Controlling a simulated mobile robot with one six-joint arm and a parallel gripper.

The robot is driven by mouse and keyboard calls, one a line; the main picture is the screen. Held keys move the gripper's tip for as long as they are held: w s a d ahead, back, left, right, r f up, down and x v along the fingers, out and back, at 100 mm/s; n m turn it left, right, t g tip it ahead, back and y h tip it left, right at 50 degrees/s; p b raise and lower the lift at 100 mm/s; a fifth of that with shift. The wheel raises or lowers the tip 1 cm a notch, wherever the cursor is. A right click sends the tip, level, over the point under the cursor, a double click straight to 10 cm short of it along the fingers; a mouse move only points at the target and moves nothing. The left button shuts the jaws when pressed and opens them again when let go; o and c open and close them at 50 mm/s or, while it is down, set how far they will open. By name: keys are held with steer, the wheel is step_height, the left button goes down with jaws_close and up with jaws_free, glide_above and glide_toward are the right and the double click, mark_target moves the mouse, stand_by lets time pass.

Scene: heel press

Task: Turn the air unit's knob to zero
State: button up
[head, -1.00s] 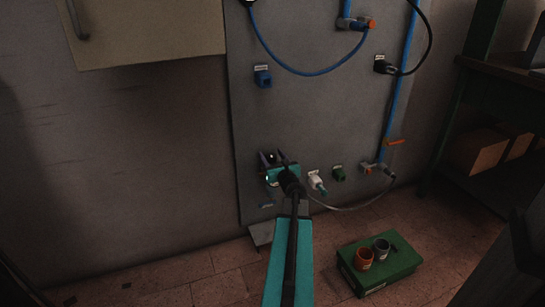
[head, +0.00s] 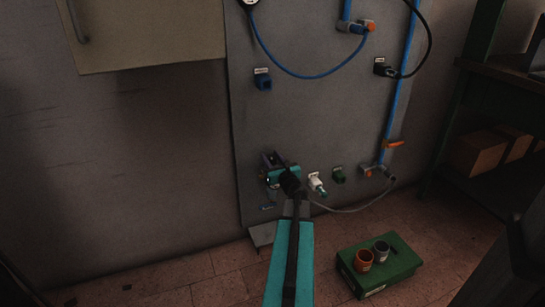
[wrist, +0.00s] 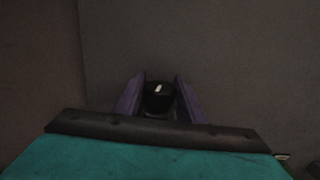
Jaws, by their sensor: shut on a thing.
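The black knob (wrist: 158,96) with a white mark on its face shows in the wrist view, between the two purple fingers of my gripper (wrist: 160,97). The fingers are shut on it, one on each side. The white mark points nearly straight up, leaning slightly right. In the head view my gripper (head: 272,160) is against the lower left of the grey panel. My teal wrist and arm hide most of the knob and the air unit there.
A grey hose hangs to the right of my arm. A green box (head: 372,277) with two cups stands on the floor.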

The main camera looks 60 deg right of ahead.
steer(key=shift+d+r+n+t+y+p, duration=0.15)
steer(key=shift+n+t+y+p, duration=0.25)
steer(key=shift+y+p, duration=0.3)
steer(key=shift+d+r+n+t+y+p, duration=0.1)
steer(key=shift+n+t+y+p, duration=0.3)
steer(key=shift+p, duration=0.45)
steer(key=shift+a+f+n+y+p, duration=0.1)
steer(key=shift+f+n+y+p, duration=0.1)
steer(key=shift+n+y+p, duration=0.4)
steer(key=o, duration=1)
steer(key=shift+o, duration=0.2)
steer(key=shift+a, duration=0.1)
steer(key=shift+s, duration=0.15)
steer(key=p+v, duration=0.2)
steer(key=v, duration=1.1)
steer(key=shift+s+f, duration=0.2)
steer(key=shift+s, duration=0.1)
